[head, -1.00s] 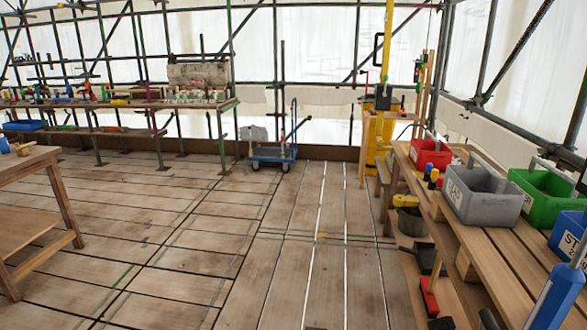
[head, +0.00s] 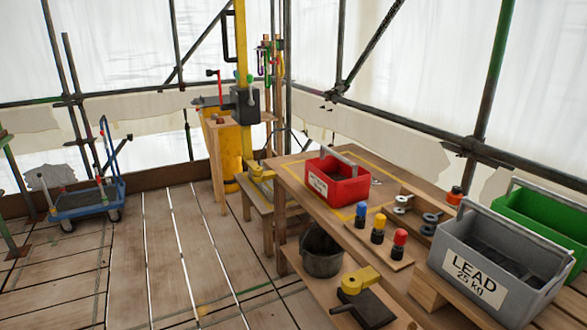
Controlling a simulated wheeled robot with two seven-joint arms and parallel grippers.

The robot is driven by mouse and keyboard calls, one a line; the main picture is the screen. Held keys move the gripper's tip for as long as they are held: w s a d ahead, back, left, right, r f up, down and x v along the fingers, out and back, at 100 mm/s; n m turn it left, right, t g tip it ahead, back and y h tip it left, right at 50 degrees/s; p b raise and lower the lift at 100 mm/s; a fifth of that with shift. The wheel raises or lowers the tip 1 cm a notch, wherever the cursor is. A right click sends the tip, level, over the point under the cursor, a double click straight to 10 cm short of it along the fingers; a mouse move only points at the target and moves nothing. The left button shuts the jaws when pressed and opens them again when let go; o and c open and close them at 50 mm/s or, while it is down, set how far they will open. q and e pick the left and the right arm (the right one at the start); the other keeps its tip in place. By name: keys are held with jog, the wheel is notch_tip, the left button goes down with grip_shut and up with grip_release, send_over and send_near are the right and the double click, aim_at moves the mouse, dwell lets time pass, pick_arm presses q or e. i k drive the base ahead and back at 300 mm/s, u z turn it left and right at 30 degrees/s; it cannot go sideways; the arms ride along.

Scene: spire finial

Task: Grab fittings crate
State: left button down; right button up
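A red crate (head: 337,182) with a grey carry handle stands upright on the far part of the wooden bench (head: 300,205) in the head view. It sits inside a yellow outlined area, and the white label on its front is too small to read. A grey crate (head: 497,262) marked "LEAD 25 kg" stands nearer at the right. A green crate (head: 548,222) stands behind the grey one, partly cut off by the picture edge. Neither of my grippers is in view.
Blue, yellow and red capped bottles (head: 378,229) stand on a small board between the crates. Metal rings lie in a wooden tray (head: 425,208). A dark bucket (head: 321,252) is on the lower shelf. A blue trolley (head: 86,197) stands left, with open plank floor (head: 150,260) before it.

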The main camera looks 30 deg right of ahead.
aim_at(337, 173)
jog(key=z, duration=0.55)
jog(key=i, duration=2.3)
jog(key=z, duration=0.45)
